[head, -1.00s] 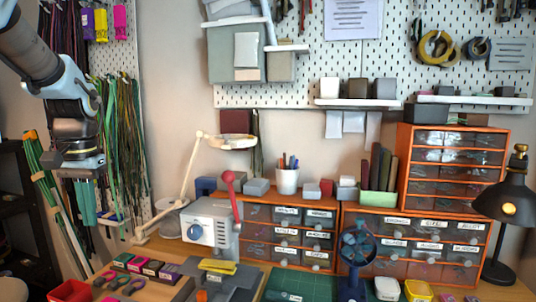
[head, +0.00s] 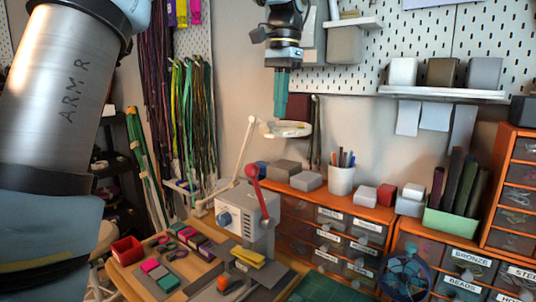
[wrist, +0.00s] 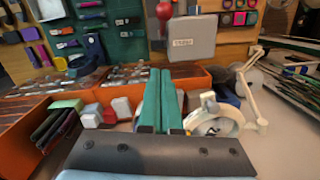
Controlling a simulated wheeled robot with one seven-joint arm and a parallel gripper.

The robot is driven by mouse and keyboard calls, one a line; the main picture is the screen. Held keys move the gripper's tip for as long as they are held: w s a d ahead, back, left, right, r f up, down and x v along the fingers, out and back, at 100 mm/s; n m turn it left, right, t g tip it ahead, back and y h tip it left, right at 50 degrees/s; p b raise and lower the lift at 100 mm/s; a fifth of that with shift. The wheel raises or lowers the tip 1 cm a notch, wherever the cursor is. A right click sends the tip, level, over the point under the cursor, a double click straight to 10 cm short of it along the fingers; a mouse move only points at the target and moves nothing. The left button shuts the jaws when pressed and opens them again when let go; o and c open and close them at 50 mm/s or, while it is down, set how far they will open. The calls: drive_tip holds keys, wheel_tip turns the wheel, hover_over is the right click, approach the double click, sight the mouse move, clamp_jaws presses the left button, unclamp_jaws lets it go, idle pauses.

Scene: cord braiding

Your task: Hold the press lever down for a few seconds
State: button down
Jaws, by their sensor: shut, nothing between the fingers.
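The press (head: 236,212) is a grey box on the wooden bench, with a blue dial on its face. Its red lever (head: 259,196) stands upright, topped by a round red knob. The press (wrist: 192,38) and the lever's red knob (wrist: 164,11) also show at the top of the wrist view. My gripper (head: 280,115) points down with its teal fingers together, empty. It is well above the press, apart from the lever, and appears over the magnifier lamp. In the wrist view the two fingers (wrist: 161,75) lie side by side.
The white magnifier lamp (head: 286,129) stands behind the press. A white pen cup (head: 341,180) and grey boxes sit on the orange drawer unit (head: 300,207). Hanging cords (head: 190,120) are at left. A red box (head: 127,250) and small coloured blocks lie on the bench.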

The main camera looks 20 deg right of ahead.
drive_tip(key=shift+f, duration=0.1)
drive_tip(key=s+a+f+p, duration=0.1)
drive_tip(key=a+f, duration=0.3)
drive_tip(key=f, duration=0.6)
drive_tip(key=shift+a+f+p, duration=0.25)
drive_tip(key=shift+p, duration=0.35)
drive_tip(key=shift+f, duration=0.1)
